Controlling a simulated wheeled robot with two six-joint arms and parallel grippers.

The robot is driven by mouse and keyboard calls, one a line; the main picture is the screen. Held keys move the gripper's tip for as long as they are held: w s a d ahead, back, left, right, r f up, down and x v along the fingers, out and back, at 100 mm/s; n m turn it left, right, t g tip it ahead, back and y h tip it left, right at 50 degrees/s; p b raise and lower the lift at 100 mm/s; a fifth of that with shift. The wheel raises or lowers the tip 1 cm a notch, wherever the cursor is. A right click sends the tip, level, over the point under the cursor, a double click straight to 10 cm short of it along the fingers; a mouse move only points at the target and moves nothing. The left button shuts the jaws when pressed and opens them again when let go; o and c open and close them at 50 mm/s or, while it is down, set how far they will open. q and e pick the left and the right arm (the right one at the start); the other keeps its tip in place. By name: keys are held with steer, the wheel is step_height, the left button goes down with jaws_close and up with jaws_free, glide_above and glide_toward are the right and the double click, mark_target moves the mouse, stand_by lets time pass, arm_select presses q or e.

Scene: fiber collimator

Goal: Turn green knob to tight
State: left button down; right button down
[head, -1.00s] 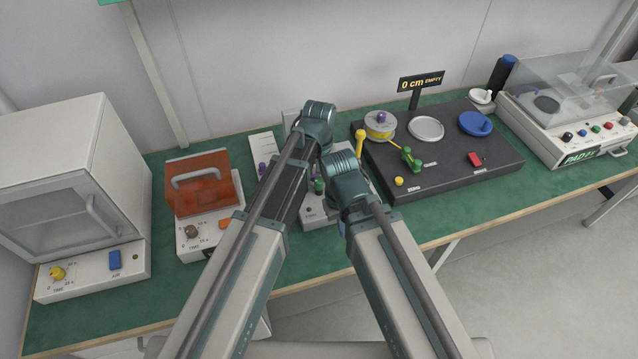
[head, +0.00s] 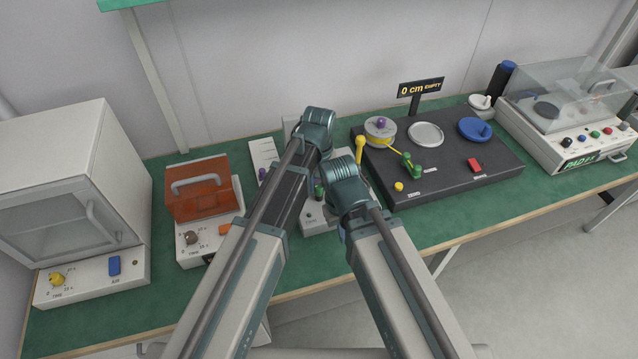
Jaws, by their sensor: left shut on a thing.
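A small green knob (head: 318,192) shows in the narrow gap between my two arms, on a white device (head: 310,218) that my arms largely cover. My left gripper (head: 319,182) points down at this knob from behind my left wrist. Its fingers are mostly hidden, but it appears shut on the knob. The knob's marking and how far it is turned cannot be read. My right wrist is just to the right, over the same device. My right gripper's fingers are hidden behind it.
A black board (head: 460,175) to the right carries a spool (head: 380,130), a green handle (head: 411,164), a blue disc (head: 475,128) and a red switch (head: 475,165). An orange-lidded box (head: 200,187) and a white oven (head: 75,190) stand left. A clear-lidded machine (head: 570,140) stands far right.

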mark_target(319, 186)
arm_select(q)
steer(key=m, duration=0.4)
steer(key=shift+m, duration=2.2)
steer(key=c, duration=0.6)
jaws_free()
steer(key=shift+o, duration=0.2)
step_height(319, 186, up, 14)
steer(key=p, duration=1.3)
steer(key=shift+p, duration=0.4)
